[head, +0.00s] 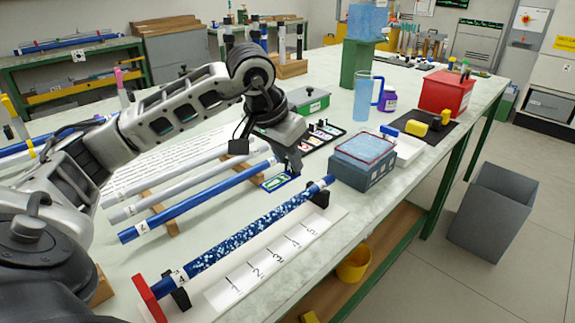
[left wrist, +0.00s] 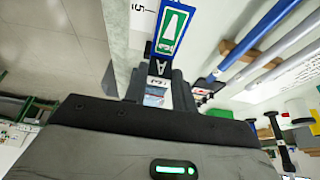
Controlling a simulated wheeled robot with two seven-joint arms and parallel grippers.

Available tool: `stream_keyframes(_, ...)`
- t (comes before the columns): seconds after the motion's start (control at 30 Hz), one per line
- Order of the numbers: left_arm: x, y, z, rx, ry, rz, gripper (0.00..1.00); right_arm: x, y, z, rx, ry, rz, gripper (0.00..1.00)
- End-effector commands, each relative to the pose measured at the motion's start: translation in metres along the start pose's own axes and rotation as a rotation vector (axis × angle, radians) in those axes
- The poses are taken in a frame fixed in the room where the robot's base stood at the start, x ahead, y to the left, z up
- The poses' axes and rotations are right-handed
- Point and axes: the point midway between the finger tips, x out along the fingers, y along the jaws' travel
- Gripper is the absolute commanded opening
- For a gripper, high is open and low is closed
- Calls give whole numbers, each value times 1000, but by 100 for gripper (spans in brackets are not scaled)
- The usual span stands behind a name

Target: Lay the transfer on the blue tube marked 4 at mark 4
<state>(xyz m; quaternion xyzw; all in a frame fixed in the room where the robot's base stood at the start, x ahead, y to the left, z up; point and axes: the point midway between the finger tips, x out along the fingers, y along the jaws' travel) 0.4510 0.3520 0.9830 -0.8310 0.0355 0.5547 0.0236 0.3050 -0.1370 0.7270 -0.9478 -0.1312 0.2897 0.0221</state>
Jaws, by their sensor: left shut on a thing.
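My left gripper (head: 289,168) is shut on the transfer (head: 276,182), a small blue-edged card with a green and white middle. The left wrist view shows the transfer (left wrist: 172,30) beyond the fingers (left wrist: 158,82). The speckled blue tube (head: 245,237) lies on supports at the front, with a label that looks like 4 near its left end. A white strip (head: 262,270) with numbered marks lies along its near side; mark 4 (head: 293,243) is right of its middle. The transfer is above and behind the tube's right part, apart from it. My right gripper is out of view.
A plain blue tube (head: 200,201) and grey tubes (head: 175,196) lie behind on wooden rests. A black tray with cards (head: 325,133) is behind the gripper. A blue-grey box (head: 362,165) stands right of the tube's far end. A red block (head: 149,298) is at its left end.

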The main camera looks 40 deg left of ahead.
Motion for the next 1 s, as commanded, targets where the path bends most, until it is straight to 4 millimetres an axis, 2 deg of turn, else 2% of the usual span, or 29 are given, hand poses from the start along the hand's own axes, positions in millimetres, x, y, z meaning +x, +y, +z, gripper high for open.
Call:
stream_keyframes(0.27, 15, 0, 6, 0, 1, 0, 12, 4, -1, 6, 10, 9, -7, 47)
stream_keyframes(0.63, 46, 0, 19, 1, 1, 1, 12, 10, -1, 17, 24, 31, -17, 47)
stream_keyframes(1.0, 52, 0, 22, 1, 1, 1, 12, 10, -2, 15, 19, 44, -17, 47)
